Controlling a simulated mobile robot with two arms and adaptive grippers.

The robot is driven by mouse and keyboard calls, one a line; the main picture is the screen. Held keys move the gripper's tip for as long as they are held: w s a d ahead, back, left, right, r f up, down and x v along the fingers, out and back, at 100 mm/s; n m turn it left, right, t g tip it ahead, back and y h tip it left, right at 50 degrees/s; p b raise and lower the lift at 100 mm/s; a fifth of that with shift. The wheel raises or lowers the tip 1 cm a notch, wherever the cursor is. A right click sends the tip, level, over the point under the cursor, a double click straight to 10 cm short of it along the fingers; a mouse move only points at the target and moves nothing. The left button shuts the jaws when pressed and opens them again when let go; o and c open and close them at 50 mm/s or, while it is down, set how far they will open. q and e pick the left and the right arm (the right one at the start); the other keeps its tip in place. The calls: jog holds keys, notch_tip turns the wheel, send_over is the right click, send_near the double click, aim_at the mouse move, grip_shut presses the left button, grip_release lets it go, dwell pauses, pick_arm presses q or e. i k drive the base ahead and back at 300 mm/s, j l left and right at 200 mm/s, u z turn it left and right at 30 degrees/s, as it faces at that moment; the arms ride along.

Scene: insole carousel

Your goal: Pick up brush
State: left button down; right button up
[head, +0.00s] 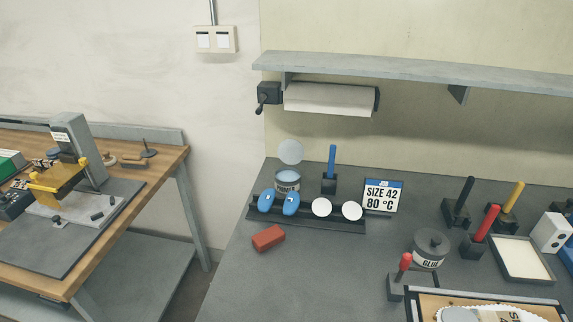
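No item is plainly a brush, as no bristles show. Several upright handles stand in black block holders on the grey worktop (330,275): a blue handle (332,160) at the back, a black handle (464,190), a yellow handle (515,195) and a red handle (488,221) at the right. A shorter red-topped handle (405,264) stands in a block near the front. The lower ends of the handles are hidden in their holders, so I cannot tell which is a brush. Neither of my grippers is in view.
An open can (288,184) stands behind a black rack (310,222) with blue and white pads. A red block (268,238), a size sign (382,196), a glue pot (431,248) and a pale tray (521,258) are on the worktop. A wooden bench (120,235) stands left.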

aim_at(332, 148)
jog(key=z, duration=0.95)
jog(key=k+l+z, duration=0.45)
jog(key=k+l, duration=0.1)
jog(key=k, duration=0.05)
